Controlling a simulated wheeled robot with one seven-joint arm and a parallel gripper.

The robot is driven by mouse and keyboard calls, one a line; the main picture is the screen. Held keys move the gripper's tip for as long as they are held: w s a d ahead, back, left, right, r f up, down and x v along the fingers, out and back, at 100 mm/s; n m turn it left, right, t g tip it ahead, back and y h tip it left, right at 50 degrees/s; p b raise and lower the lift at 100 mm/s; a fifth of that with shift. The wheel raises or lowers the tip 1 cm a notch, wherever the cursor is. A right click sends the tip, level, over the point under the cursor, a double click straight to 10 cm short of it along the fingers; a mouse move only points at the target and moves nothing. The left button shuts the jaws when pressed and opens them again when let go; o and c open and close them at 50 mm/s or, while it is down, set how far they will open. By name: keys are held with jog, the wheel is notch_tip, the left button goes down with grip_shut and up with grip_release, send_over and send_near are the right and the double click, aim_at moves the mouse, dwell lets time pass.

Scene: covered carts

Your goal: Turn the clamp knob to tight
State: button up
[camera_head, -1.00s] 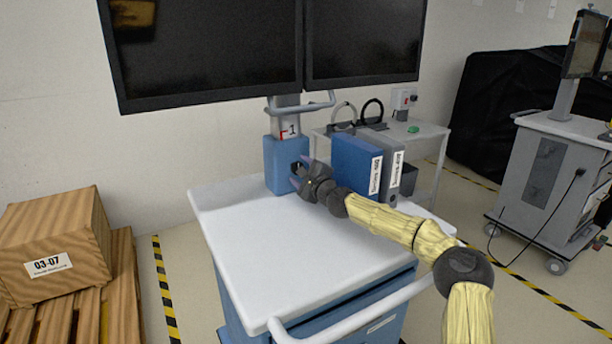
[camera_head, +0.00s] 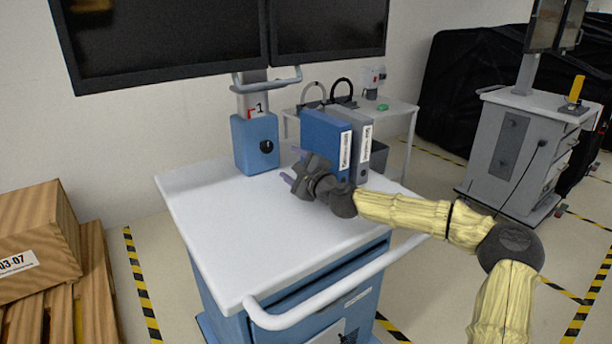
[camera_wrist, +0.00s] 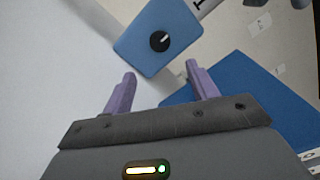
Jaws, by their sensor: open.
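The clamp knob (camera_head: 266,146) is a small round black knob on the front of the blue block (camera_head: 247,158) at the foot of the monitor post. In the wrist view the knob (camera_wrist: 160,41) shows a white pointer line slanting to the upper right. My gripper (camera_head: 291,168) is open and empty, above the white cart top, in front of and to the right of the knob and apart from it. In the wrist view its two purple fingers (camera_wrist: 160,80) stand apart, with the blue block beyond their tips.
A blue binder (camera_head: 322,140) and a grey binder (camera_head: 362,155) stand upright right beside my gripper. Two dark monitors (camera_head: 170,45) hang above the block. The white cart top (camera_head: 225,235) is clear at the left and front. A push handle (camera_head: 330,295) runs along the near edge.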

jog(key=shift+v, duration=2.8)
